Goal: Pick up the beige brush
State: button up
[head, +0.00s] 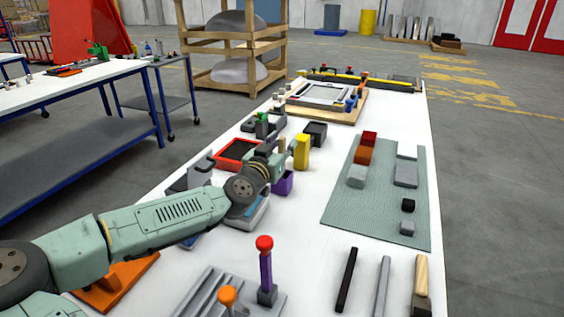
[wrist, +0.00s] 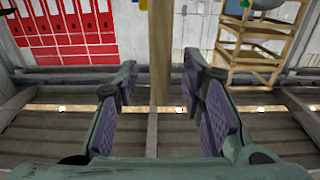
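A beige bar-shaped piece with a darker lower end, which looks like the beige brush (head: 421,275), lies on the white table at the near right edge. Its exact shape is hard to make out. My gripper (head: 281,168) is over the middle of the table, well to the left of and farther away than the brush. In the wrist view my gripper (wrist: 160,72) has its purple-padded fingers spread wide, with no object held between them. Only distant background shows there, and the brush is not in that view.
A black bar (head: 346,280) and a grey bar (head: 382,287) lie left of the brush. A grey-green mat (head: 380,215) with several blocks lies beyond. A red-topped purple post (head: 265,265) stands upright near the front. Table space between post and bars is clear.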

jog(key=shift+w, duration=0.15)
grip_shut()
dwell(0.4)
